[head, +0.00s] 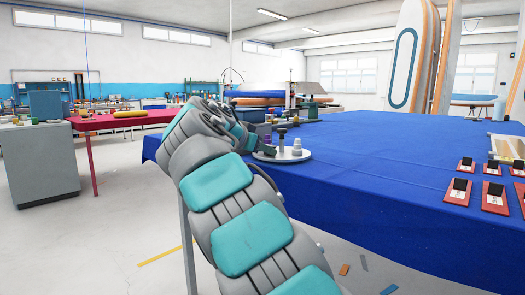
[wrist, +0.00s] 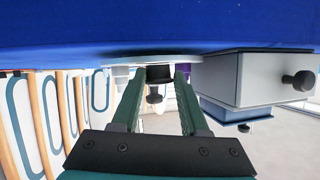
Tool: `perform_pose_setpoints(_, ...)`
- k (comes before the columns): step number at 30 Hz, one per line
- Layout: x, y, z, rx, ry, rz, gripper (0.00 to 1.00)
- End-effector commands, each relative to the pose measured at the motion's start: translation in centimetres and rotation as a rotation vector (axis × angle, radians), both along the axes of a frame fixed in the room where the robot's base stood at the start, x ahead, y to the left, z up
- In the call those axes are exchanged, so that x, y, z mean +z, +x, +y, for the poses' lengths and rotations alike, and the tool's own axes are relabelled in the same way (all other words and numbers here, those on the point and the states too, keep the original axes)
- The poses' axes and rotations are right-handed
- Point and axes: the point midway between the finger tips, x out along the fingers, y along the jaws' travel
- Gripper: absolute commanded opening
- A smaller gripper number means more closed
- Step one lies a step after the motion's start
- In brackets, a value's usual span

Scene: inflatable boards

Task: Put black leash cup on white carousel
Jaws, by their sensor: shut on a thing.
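My gripper (wrist: 160,78) is shut on a black leash cup (wrist: 158,74), which sits between its green fingertips in the wrist view. That view appears upside down. The white carousel (wrist: 150,59) shows there as a thin pale strip right by the cup; I cannot tell whether the cup touches it. In the head view the round white carousel (head: 301,156) lies on the blue table's near left corner, with my gripper (head: 265,150) low over its left side. A dark knobbed piece (head: 282,138) stands upright there; I cannot tell whether it is the held cup.
On the carousel are a pale grey piece (head: 297,146) and a purple piece (wrist: 183,68). Red cards with black items (head: 460,188) lie on the right. The middle of the blue table (head: 385,150) is clear.

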Motion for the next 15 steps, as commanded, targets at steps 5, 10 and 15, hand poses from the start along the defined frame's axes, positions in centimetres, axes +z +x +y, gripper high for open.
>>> perform_pose_setpoints(5, 0.0, 0.0, 0.02, 0.0, 0.0, 0.0, 0.0)
perform_pose_setpoints(10, -0.35, 0.0, 0.03, 0.001, 0.001, -0.001, 0.0)
perform_pose_setpoints(15, -0.19, -0.01, 0.04, 0.001, 0.001, 0.001, 0.62)
